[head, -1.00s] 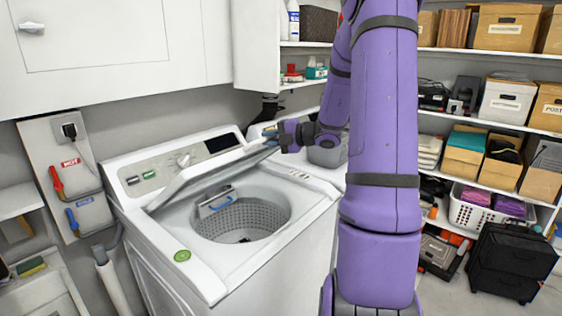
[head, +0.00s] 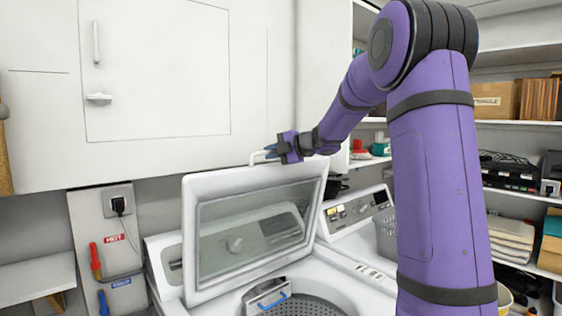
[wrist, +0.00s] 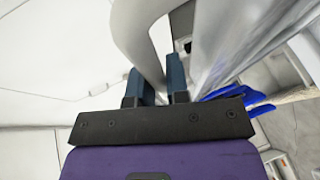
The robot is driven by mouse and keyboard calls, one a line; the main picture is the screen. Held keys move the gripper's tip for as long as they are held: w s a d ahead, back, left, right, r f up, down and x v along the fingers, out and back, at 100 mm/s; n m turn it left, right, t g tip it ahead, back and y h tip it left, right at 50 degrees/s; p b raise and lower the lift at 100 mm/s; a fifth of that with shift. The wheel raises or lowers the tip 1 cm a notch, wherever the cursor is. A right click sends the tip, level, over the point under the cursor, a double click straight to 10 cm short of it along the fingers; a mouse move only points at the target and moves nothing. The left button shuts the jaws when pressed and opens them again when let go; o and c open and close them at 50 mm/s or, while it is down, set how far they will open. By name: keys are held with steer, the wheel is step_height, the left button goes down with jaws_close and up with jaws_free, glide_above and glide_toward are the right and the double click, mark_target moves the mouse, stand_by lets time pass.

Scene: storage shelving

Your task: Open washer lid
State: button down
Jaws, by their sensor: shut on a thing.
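The washer lid (head: 192,240) is a white frame with a clear window, raised steeply at the back of the washer (head: 348,278) in the head view. My gripper (head: 268,154) is at the lid's upper edge, shut on the white lid handle (head: 257,157). In the wrist view my gripper's dark blue fingers (wrist: 160,88) sit on both sides of the white curved handle (wrist: 140,50).
A white wall cabinet (head: 160,70) hangs above and behind the lid. A second white machine (head: 360,212) stands to the right. Shelves with boxes (head: 495,98) fill the right side. Hot and cold valves (head: 96,262) are on the left wall.

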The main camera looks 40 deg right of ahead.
steer(key=shift+w+r, duration=0.1)
steer(key=shift+w, duration=0.85)
steer(key=c, duration=1.4)
jaws_free()
steer(key=v, duration=1.1)
steer(key=shift+w+a+r, duration=0.1)
steer(key=shift+r, duration=0.05)
